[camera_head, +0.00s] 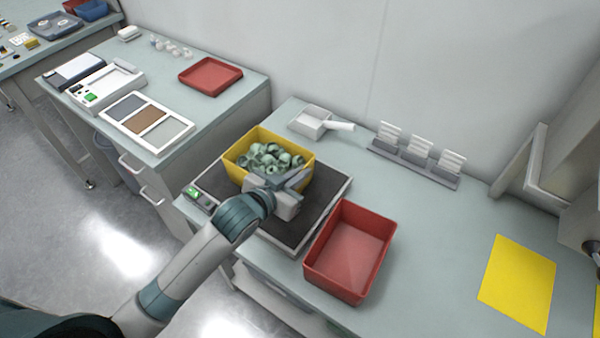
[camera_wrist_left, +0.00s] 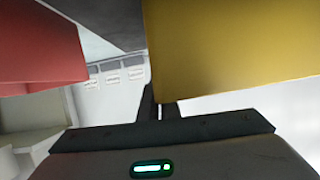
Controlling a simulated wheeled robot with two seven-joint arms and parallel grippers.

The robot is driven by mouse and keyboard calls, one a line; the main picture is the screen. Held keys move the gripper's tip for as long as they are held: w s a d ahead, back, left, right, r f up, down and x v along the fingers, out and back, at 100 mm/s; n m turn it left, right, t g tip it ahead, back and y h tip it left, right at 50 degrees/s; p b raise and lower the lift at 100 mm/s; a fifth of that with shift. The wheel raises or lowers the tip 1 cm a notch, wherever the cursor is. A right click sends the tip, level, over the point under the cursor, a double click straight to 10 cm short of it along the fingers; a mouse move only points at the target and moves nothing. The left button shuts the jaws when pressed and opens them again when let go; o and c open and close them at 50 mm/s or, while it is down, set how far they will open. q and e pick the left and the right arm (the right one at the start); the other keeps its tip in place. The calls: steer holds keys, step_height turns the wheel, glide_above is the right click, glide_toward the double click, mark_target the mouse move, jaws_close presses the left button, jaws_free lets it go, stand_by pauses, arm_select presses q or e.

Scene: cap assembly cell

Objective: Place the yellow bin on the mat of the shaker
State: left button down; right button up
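The yellow bin (camera_head: 238,169) is full of grey-green caps (camera_head: 268,157). In the head view it is upright over the rear left part of the dark mat (camera_head: 290,227) of the shaker; I cannot tell whether its base touches the mat. My left gripper (camera_head: 287,182) is at the bin's front right side and hides part of that wall. In the left wrist view the bin (camera_wrist_left: 235,45) fills the upper right, and the gripper's close-set fingers (camera_wrist_left: 158,108) meet its rim, shut on the wall. Their tips are partly hidden.
A red bin (camera_head: 350,250) stands close to the mat's right side. A white scoop (camera_head: 312,122) and a rack with white cards (camera_head: 415,160) are behind. A yellow sheet (camera_head: 517,284) lies at the right. The bench between the red bin and sheet is clear.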

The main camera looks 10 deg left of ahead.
arm_select(q)
steer(key=c, duration=2)
jaws_free()
arm_select(e)
steer(key=shift+w, duration=0.25)
